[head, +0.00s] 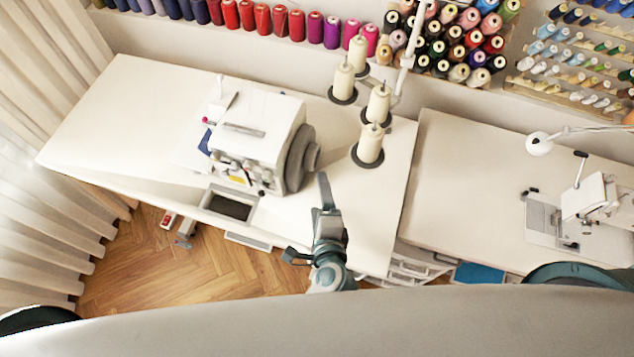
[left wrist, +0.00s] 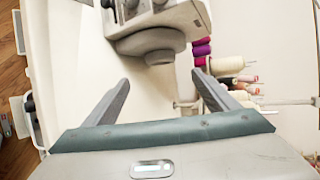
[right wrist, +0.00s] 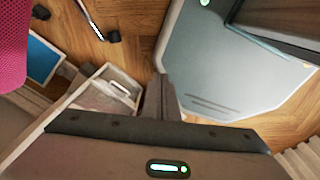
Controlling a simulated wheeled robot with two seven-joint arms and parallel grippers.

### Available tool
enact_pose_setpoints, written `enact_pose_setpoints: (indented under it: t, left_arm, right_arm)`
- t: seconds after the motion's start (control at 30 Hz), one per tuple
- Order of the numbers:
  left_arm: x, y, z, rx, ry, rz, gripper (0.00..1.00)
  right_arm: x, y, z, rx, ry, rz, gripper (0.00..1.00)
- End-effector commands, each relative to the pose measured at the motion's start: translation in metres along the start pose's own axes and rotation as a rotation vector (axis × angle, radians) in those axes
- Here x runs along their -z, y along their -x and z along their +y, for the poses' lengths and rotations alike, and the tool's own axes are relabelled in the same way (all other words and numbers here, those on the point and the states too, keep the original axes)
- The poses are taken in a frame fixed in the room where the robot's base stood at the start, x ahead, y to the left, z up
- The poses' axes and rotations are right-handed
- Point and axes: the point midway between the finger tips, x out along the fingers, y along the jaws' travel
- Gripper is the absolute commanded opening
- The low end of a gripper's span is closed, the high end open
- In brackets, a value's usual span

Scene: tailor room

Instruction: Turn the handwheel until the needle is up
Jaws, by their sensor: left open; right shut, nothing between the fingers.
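The white sewing machine (head: 255,130) stands on the left table, with its grey handwheel (head: 305,160) on its right side. In the left wrist view the handwheel (left wrist: 155,45) lies ahead of and between the fingertips, with a gap to them. My left gripper (head: 324,190) is close to the handwheel, on its near right side, open and empty. Its two spread fingers show in the left wrist view (left wrist: 161,84). The needle is too small to make out. My right gripper (right wrist: 160,88) is shut and empty, low over the floor, away from the machine.
Several cream thread cones (head: 370,145) stand on the table right of the machine. A second sewing machine (head: 590,200) and a lamp (head: 540,144) are on the right table (head: 455,190). In the right wrist view an open drawer (right wrist: 110,90) is beside the right gripper.

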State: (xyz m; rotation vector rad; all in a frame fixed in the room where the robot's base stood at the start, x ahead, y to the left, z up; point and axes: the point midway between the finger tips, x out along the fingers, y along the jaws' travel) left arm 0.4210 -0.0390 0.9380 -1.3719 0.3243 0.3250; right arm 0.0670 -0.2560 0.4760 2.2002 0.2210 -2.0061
Motion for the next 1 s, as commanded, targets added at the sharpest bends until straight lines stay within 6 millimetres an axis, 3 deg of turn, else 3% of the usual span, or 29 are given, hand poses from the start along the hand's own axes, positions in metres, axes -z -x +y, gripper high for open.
enact_pose_setpoints:
  t: [0.1,0.3,0.77,1.0]
  left_arm:
    - [0.000,0.015,0.001,0.000,-0.001,0.001,0.80]
    - [0.000,0.027,0.000,0.001,-0.001,0.001,0.80]
    - [0.000,0.026,0.002,0.004,0.000,0.000,0.80]
    - [-0.005,0.016,0.011,0.035,0.012,-0.010,0.80]
  right_arm:
    - [0.000,0.000,0.000,0.000,0.000,0.000,0.00]
    - [0.000,0.000,0.000,0.000,0.000,0.000,0.00]
    - [0.002,-0.004,0.003,-0.003,0.001,0.004,0.00]
    - [0.021,-0.028,-0.002,0.002,0.001,0.048,0.00]
